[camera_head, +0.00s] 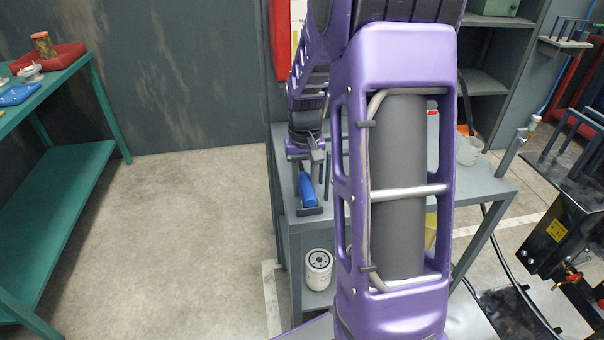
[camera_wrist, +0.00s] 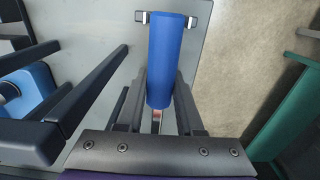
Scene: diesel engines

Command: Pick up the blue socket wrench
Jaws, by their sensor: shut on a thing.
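The blue socket wrench shows as a blue cylindrical handle (camera_wrist: 167,55) in the wrist view, with a small metal part at its near end. My gripper (camera_wrist: 161,88) is shut on it, one dark finger on each side. In the head view the blue handle (camera_head: 307,190) hangs below my gripper (camera_head: 309,162), over the left end of the grey bench. Small dark pieces flank the far end of the handle in the wrist view; I cannot tell whether they touch it. The wrench's socket end is not clearly visible.
The grey bench (camera_head: 485,183) holds a pale mug (camera_head: 468,150). A white filter (camera_head: 318,268) stands on its lower shelf. Long dark bars (camera_wrist: 85,95) and another blue object (camera_wrist: 25,92) lie left of my gripper. A green table (camera_head: 75,165) stands left; the floor between is clear.

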